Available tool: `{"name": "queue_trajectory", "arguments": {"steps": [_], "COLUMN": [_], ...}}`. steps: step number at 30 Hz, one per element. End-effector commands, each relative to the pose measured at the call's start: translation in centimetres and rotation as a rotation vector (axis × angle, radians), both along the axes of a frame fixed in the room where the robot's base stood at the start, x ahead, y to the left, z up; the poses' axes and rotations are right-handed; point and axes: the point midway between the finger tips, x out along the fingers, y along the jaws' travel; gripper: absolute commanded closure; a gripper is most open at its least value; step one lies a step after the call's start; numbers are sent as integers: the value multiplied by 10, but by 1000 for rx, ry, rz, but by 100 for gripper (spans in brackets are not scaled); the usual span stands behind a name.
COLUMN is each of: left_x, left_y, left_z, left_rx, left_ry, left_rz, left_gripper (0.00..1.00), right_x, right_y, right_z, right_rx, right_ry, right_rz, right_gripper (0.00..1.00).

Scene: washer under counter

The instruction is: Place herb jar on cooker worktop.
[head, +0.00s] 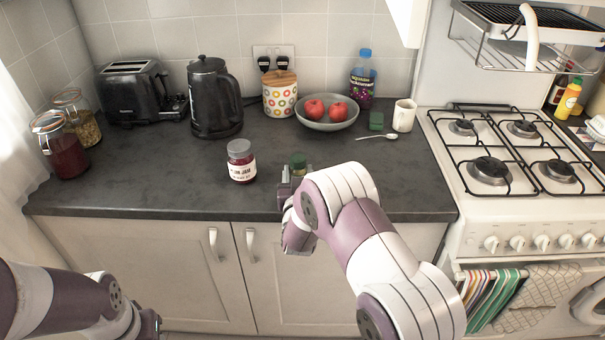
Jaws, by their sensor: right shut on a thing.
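My right gripper (291,183) is over the front part of the dark counter. It is shut on a small jar with a green lid (298,159), which looks like the herb jar. Most of that jar is hidden behind my gripper and wrist, so I cannot tell whether it touches the counter. The cooker worktop (441,152) is to the right, white, with several burners under black grates.
A labelled jam jar (241,161) stands just left of my right gripper. Behind are a fruit bowl (328,125), a spoon (376,137), a green block (376,121), a mug (404,115) and a purple bottle (362,80). A kettle (213,98) stands left. The counter's front right is clear.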

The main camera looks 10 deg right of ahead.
Motion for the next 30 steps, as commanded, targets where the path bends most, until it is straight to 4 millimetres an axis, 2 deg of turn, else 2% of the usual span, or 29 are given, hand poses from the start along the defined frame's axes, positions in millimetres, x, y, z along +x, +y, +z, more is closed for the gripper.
{"name": "queue_trajectory", "arguments": {"steps": [7,8,9,10,21,26,30], "left_x": [0,0,0,0,0,0,0], "left_y": [0,0,0,0,0,0,0], "left_z": [-6,-5,-4,-4,1,-4,-7], "left_rx": [0,0,0,0,0,0,0], "left_ry": [0,0,0,0,0,0,0], "left_rz": [0,0,0,0,0,0,0], "left_gripper": [57,57,57,57,57,57,57], "right_x": [0,0,0,0,-3,-34,-71], "right_y": [0,0,0,0,1,9,19], "right_z": [-6,-5,-4,-4,1,-1,-1], "right_rx": [0,0,0,0,0,-1,-1], "right_ry": [0,0,1,1,2,3,2], "right_rz": [0,0,0,0,1,2,3], "right_gripper": [83,43,30,23,23,23,23]}}
